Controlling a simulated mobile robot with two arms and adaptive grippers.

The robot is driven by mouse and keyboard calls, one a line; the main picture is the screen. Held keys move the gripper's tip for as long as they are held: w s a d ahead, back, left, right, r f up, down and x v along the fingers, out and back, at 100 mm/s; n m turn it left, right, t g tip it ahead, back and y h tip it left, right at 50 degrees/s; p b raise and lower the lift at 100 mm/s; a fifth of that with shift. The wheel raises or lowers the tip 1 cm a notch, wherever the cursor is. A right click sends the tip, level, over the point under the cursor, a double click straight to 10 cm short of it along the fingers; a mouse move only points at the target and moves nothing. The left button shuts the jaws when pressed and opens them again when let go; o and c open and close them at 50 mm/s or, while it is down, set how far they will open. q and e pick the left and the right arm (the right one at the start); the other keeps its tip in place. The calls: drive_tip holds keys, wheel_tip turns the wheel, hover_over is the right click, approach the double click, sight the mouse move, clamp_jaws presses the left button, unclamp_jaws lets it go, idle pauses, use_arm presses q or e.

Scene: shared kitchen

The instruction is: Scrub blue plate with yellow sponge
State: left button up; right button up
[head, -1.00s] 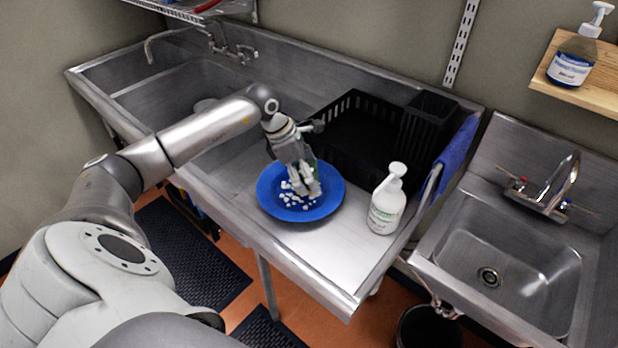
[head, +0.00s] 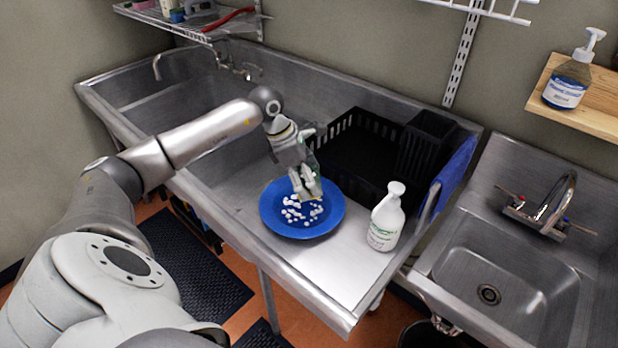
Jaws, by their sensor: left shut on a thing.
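The blue plate (head: 270,218) lies flat on the steel drainboard, with several small white bits scattered on it. My left gripper (head: 306,190) points down over the far part of the plate. It is shut on a small yellowish thing, likely the yellow sponge (head: 308,198), mostly hidden by the fingers. The sponge is at or just above the plate's surface; I cannot tell if it touches. My right gripper is not in view.
A blue cloth (head: 455,172) hangs on the drainboard's right edge. A sink basin (head: 190,105) lies to the left, a hand sink (head: 490,262) to the right.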

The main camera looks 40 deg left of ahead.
use_arm(q)
drive_tip(key=shift+s+a+r, duration=0.1)
drive_tip(key=shift+s+r, duration=0.1)
drive_tip(key=shift+s, duration=0.15)
drive_tip(key=s+r+b, duration=0.3)
drive_tip(key=s+r, duration=0.2)
drive_tip(key=s, duration=0.4)
drive_tip(key=shift+s+r+b, duration=0.2)
drive_tip(key=shift+r+b, duration=0.1)
drive_tip(key=shift+b, duration=0.1)
